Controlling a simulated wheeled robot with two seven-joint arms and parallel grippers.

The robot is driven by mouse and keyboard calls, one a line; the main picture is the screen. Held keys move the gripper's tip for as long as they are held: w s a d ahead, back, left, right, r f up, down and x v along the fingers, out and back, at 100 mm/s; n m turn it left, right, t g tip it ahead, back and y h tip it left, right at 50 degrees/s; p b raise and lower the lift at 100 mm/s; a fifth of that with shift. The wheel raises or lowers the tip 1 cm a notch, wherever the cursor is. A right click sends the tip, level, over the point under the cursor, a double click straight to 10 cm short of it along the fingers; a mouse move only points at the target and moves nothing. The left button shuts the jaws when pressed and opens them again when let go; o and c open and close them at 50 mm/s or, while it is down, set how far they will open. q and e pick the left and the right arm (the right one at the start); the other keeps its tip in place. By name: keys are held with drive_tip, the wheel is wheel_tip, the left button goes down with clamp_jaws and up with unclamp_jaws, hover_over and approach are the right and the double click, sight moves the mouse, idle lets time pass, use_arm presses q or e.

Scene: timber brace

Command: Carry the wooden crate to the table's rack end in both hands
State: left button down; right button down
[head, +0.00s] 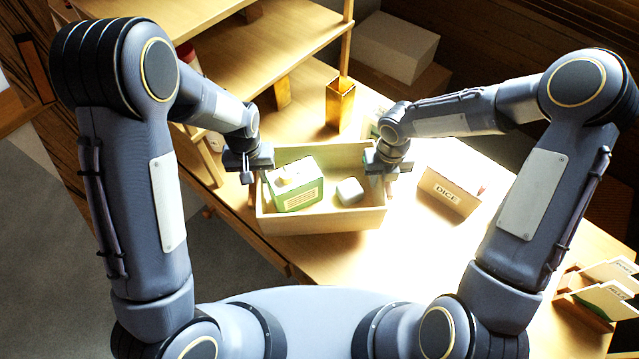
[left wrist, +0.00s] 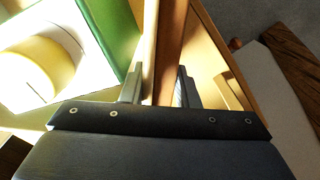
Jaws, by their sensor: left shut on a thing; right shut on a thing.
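The wooden crate (head: 322,221) is an open light-wood box in the middle of the head view, close over the table. I cannot tell whether its base touches the tabletop. It holds a green and white carton (head: 293,187) and a small pale block (head: 350,191). My left gripper (head: 250,172) is shut on the crate's left wall; in the left wrist view its two fingers (left wrist: 158,88) stand on either side of that wall. My right gripper (head: 384,172) is shut on the crate's right wall, its fingertips partly hidden.
A wooden rack (head: 262,52) with shelves stands at the table's back left. An amber holder (head: 340,104) stands behind the crate. A box labelled "DICE" (head: 449,191) is to the right. Card stands (head: 604,290) sit at the lower right. Tabletop (head: 425,245) is bare at front right.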

use_arm(q)
drive_tip(key=shift+w+r, duration=0.1)
drive_tip(key=shift+w, duration=0.2)
use_arm(e)
drive_tip(key=shift+w+r, duration=0.1)
drive_tip(key=shift+w, duration=0.2)
use_arm(q)
drive_tip(key=shift+s+r, duration=0.15)
drive_tip(key=shift+s, duration=0.05)
use_arm(e)
drive_tip(key=shift+s+r, duration=0.15)
drive_tip(key=shift+s, duration=0.05)
use_arm(q)
drive_tip(key=shift+w, duration=0.1)
use_arm(e)
drive_tip(key=shift+w, duration=0.1)
